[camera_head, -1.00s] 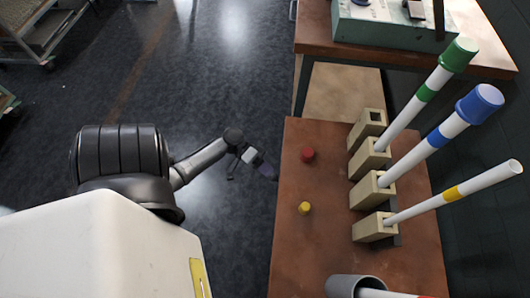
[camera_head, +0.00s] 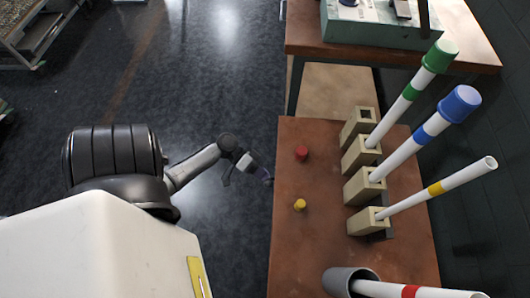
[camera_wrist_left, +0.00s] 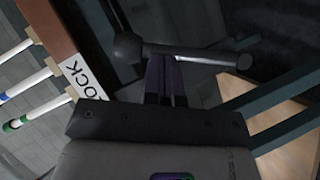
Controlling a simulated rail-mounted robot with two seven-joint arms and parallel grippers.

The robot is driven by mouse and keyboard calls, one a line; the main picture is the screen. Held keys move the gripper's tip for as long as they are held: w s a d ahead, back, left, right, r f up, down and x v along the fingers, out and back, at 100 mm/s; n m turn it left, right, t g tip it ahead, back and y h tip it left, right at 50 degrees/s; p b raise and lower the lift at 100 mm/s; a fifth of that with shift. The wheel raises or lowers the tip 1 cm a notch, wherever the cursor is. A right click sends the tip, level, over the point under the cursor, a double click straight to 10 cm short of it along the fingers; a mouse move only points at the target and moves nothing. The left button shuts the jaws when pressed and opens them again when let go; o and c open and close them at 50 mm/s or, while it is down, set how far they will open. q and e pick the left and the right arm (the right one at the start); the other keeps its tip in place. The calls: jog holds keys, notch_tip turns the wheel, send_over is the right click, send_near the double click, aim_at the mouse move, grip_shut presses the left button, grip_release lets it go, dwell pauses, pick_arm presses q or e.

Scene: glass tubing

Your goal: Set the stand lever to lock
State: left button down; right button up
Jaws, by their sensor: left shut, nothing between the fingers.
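In the left wrist view, a dark grey lever (camera_wrist_left: 195,56) with a round hub at its left end lies roughly level across the upper middle. A white label reading LOCK (camera_wrist_left: 80,78) is on the brown edge left of the hub. My left gripper (camera_wrist_left: 166,62) is shut and empty, its fingertips at the bar close to the hub; I cannot tell whether they touch. In the head view, my left gripper (camera_head: 267,178) is by the left edge of the brown stand table (camera_head: 300,255). The lever is not visible there. My right gripper is not in view.
On the table are a red knob (camera_head: 301,153), a yellow knob (camera_head: 299,205), beige blocks (camera_head: 361,184) and a grey cup (camera_head: 346,279). Banded white tubes (camera_head: 460,176) lean right from them. A green case (camera_head: 380,28) sits on the table behind.

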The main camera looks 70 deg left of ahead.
pick_arm(q)
jog(key=p+v, duration=0.4)
jog(key=v, duration=0.9)
jog(key=shift+s+a, duration=0.25)
jog(key=shift+a, duration=0.1)
dwell(0.3)
